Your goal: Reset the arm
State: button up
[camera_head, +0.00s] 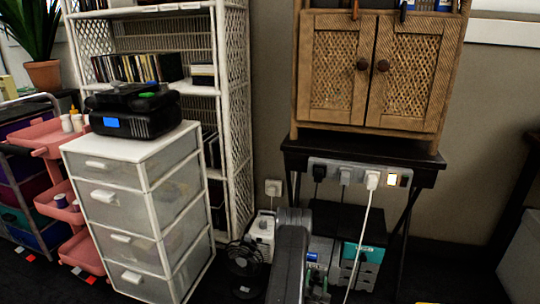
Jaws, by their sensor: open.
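My arm rises from the bottom edge, right of the middle, as a dark grey link with a ribbed grey joint at its top. It stands in front of the small things on the floor below the black stand. I cannot make out my gripper or its fingertips in this view. No object is seen held by the arm.
A white drawer unit (112,217) carries a black stereo (135,110). A pink trolley (40,137) holds small bottles at left. A wooden cabinet (378,75) sits on a black stand (427,172) with a power strip (360,174). A white cable hangs from it. A black fan (245,265) stands low.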

jog(key=shift+w+d, duration=0.1)
jog(key=shift+w, duration=0.2)
jog(key=shift+s+f, duration=0.1)
